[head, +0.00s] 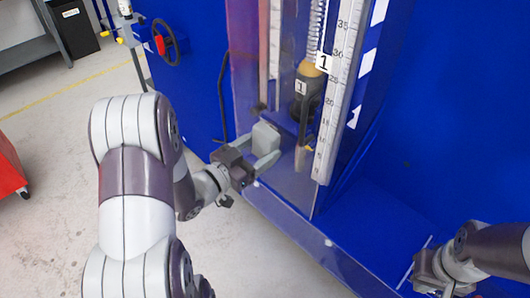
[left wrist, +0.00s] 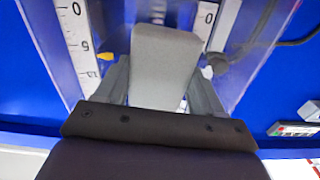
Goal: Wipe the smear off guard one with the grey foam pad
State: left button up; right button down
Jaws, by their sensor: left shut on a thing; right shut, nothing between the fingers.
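The grey foam pad (head: 265,138) is held between the fingers of my left gripper (head: 260,157), which is shut on it. In the left wrist view the pad (left wrist: 162,68) stands out beyond the fingers and covers the middle of the picture. Guard one (head: 292,186) is a clear panel in front of a column with "1" labels. The pad is at the guard's lower left part; I cannot tell whether it touches. I cannot make out the smear. My right gripper (head: 425,275) is shut and empty at the lower right.
Behind the guard are a ruled scale (head: 335,100), a spring (head: 317,35) and a dark plunger part (head: 308,98). A blue cabinet fills the right. A black handwheel (head: 165,42) is at upper left. A red box (head: 10,168) stands on the floor at far left.

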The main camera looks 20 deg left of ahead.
aim_at(257, 137)
pick_arm(q)
notch_tip(257, 137, up, 3)
jog(key=p, duration=0.2)
jog(key=shift+w+a+p, duration=0.15)
jog(key=shift+p, duration=0.2)
jog(key=shift+s+d+f, duration=0.1)
jog(key=shift+s+d, duration=0.4)
jog(key=shift+d, duration=0.7)
jog(key=shift+s+d+r, duration=0.1)
jog(key=shift+s+d, duration=0.35)
jog(key=shift+d, duration=0.75)
jog(key=shift+s+d+f, duration=0.1)
jog(key=shift+s+d, duration=0.4)
jog(key=shift+d, duration=0.7)
jog(key=shift+w+a, duration=0.15)
jog(key=shift+a, duration=0.3)
jog(key=shift+w+a, duration=0.4)
jog(key=shift+a, duration=0.6)
jog(key=shift+w+a, duration=0.4)
jog(key=shift+a, duration=0.6)
jog(key=shift+w+a, duration=0.4)
jog(key=shift+a, duration=0.6)
jog(key=shift+w+a, duration=0.2)
jog(key=shift+a, duration=0.3)
jog(key=s+a, duration=0.4)
jog(key=shift+s+a, duration=0.15)
